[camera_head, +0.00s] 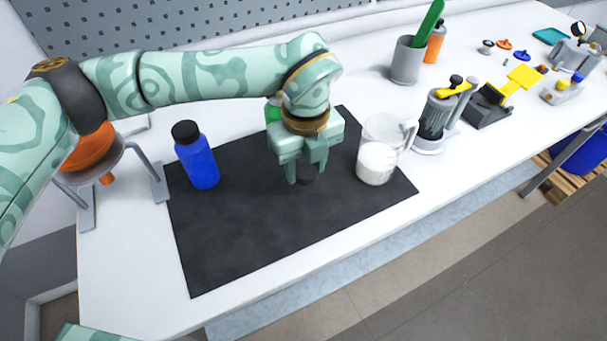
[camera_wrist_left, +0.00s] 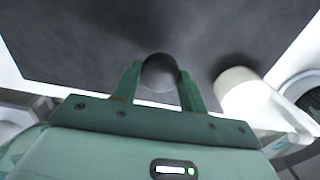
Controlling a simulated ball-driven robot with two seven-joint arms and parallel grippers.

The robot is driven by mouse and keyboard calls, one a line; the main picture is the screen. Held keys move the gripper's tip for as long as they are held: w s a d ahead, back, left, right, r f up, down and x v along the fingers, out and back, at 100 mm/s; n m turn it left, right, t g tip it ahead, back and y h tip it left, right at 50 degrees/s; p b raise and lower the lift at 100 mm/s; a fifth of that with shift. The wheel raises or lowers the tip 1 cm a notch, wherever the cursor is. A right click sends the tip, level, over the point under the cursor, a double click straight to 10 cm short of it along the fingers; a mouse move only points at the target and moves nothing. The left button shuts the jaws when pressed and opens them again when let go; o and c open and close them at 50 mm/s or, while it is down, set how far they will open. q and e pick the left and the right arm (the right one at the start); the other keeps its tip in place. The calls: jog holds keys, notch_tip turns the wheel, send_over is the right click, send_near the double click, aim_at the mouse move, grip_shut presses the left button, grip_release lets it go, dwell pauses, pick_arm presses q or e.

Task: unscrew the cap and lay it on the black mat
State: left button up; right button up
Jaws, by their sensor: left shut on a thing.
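My left gripper (camera_head: 306,174) points down over the black mat (camera_head: 235,235). It is shut on a dark, round, cap-like piece (camera_head: 308,170), low over the mat; I cannot tell whether the piece touches it. In the left wrist view the piece (camera_wrist_left: 159,74) sits between the two fingers (camera_wrist_left: 158,88). A blue bottle (camera_head: 200,165) stands upright on the mat's left part, apart from the gripper. Its top (camera_head: 185,131) is black; I cannot tell whether that is a cap or a bare neck. My right gripper is out of view.
A clear jug (camera_head: 378,150) with white contents stands on the mat just right of the gripper. An orange funnel (camera_head: 88,150) on a grey stand is at the left. A grey cup (camera_head: 407,62) and small devices stand farther right. The mat's front part is clear.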

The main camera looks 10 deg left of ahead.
aim_at(303, 176)
pick_arm(q)
jog(key=shift+w+a+f, duration=0.15)
jog(key=shift+w+f, duration=0.25)
jog(key=shift+f, duration=0.15)
jog(key=shift+w+a+f+b, duration=0.15)
jog(key=shift+f+b, duration=0.2)
jog(key=shift+f, duration=0.55)
jog(key=shift+w+d+f+b, duration=0.1)
jog(key=shift+f+b, duration=0.2)
jog(key=shift+f, duration=0.6)
jog(key=shift+f, duration=0.1)
jog(key=o, duration=1.1)
